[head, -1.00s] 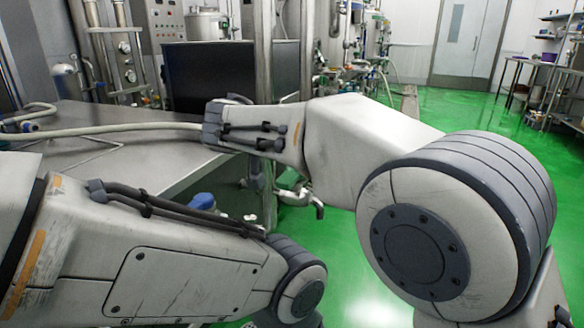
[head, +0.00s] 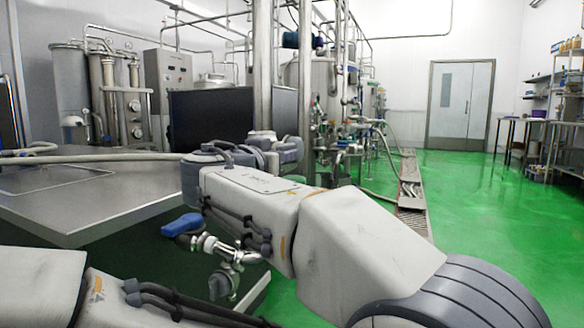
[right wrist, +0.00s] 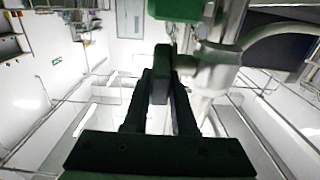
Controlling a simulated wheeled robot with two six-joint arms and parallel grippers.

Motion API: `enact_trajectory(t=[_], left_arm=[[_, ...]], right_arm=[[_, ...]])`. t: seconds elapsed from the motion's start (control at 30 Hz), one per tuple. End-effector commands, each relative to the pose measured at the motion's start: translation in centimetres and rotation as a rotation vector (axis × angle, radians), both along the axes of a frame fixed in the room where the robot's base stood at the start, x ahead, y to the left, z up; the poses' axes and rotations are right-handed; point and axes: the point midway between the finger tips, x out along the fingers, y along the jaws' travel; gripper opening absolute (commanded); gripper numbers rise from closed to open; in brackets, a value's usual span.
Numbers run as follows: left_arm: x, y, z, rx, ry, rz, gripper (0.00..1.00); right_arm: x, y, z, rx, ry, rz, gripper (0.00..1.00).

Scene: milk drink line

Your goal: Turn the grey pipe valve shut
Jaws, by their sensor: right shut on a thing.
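In the right wrist view, my right gripper (right wrist: 163,86) is shut on the dark grey handle (right wrist: 162,60) of the grey pipe valve. The handle stands upright between the fingertips, beside a pale metal pipe (right wrist: 222,70). A green part (right wrist: 180,9) sits just above it. In the head view my right arm reaches across the middle toward the steel post, and its wrist (head: 275,148) hides the valve and the fingertips. My left arm shows at the lower left of the head view, but its gripper is out of sight.
A blue-handled valve (head: 183,225) with metal fittings sticks out below the steel table (head: 90,205), close to my right arm. A steel post (head: 262,65) and a dark screen (head: 205,117) stand behind the wrist. The green floor (head: 470,205) at right is open.

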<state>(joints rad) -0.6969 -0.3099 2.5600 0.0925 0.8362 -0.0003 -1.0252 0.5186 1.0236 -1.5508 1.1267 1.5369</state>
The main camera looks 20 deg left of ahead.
Motion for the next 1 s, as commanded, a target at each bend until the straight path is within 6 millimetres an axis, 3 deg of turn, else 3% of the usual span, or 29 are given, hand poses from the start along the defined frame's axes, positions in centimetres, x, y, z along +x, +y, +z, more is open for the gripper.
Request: enact_trajectory(t=[0.57, 0.6, 0.67, 1.0], left_arm=[[0.0, 0.0, -0.7, 0.0, 0.0, 0.0, 0.5], [0.0, 0.0, -0.7, 0.0, 0.0, 0.0, 0.5], [0.0, 0.0, -0.7, 0.0, 0.0, 0.0, 0.5], [0.0, 0.0, -0.68, 0.0, 0.0, 0.0, 0.5]], right_arm=[[-0.06, 0.54, -0.26, -0.004, -0.021, 0.006, 0.0], [-0.06, 0.54, -0.26, -0.004, -0.02, 0.006, 0.36], [-0.06, 0.54, -0.26, -0.004, -0.02, 0.006, 0.55], [-0.32, 0.6, -0.16, -0.003, -0.021, 0.008, 0.55]])
